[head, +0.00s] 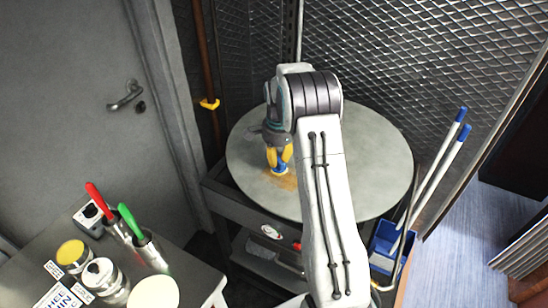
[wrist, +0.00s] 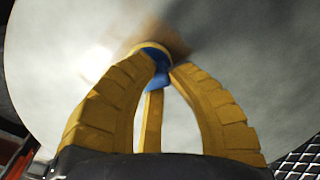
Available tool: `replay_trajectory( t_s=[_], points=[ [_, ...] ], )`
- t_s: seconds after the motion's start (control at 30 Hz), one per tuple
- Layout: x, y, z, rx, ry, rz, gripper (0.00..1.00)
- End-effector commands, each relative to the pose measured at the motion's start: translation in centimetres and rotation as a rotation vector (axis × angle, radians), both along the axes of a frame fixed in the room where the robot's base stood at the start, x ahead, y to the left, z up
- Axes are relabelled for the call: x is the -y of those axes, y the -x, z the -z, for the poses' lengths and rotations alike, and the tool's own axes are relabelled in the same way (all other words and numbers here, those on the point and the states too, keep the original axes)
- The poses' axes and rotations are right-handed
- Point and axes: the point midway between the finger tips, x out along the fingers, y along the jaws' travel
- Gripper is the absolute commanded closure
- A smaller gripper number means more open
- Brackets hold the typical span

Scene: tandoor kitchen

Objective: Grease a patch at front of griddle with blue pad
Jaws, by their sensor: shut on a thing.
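The round grey griddle (head: 365,150) fills the top of a dark stand. My gripper (head: 279,160) has yellow fingers and points down over the griddle's left front part. In the wrist view my gripper (wrist: 158,72) is shut on the blue pad (wrist: 158,80), whose blue handle shows between the fingertips. The pad (head: 279,169) has a yellowish base at or very near the griddle surface; exact contact is hard to tell. A brownish patch (head: 290,182) lies on the griddle just beside the pad, and it also shows in the wrist view (wrist: 178,42).
A side table at lower left holds a red-handled tool (head: 99,199), a green-handled tool (head: 130,220) in a metal pot, and several jars. A blue bucket (head: 385,240) with blue-tipped poles stands right of the griddle. Mesh walls rise behind it. The rest of the griddle is clear.

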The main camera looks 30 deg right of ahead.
Motion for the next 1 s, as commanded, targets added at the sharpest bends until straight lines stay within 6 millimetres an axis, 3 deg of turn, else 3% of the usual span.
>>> replay_trajectory(
  t_s=[0.3,1.0],
  points=[
    [1.3,2.3,0.3,-0.010,-0.002,0.003,1.00],
    [2.9,4.5,0.0,-0.006,0.002,0.003,1.00]
  ],
)
